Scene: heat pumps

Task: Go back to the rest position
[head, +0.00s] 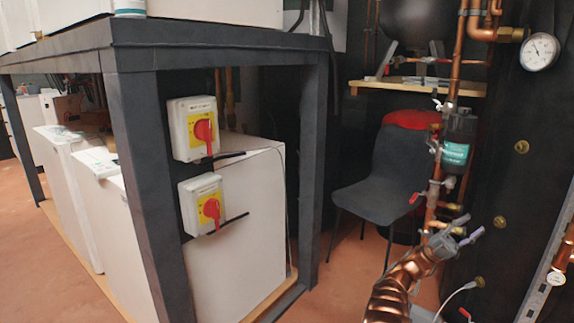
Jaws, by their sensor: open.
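My gripper (468,228) is in the lower right of the head view, at the end of my copper-coloured arm. It has a grey body and two pale purple fingertips that stand apart, with nothing visible between them. It shows in front of the copper pipework (436,190) on the dark wall. I cannot tell how far it is from the pipes, or whether it touches them.
A dark frame (137,190) at left holds white units (235,230) and two red-and-yellow switches (203,130) (208,205). A dark grey chair (375,175) stands behind. A gauge (540,52) hangs upper right. Reddish floor (345,285) between frame and arm is clear.

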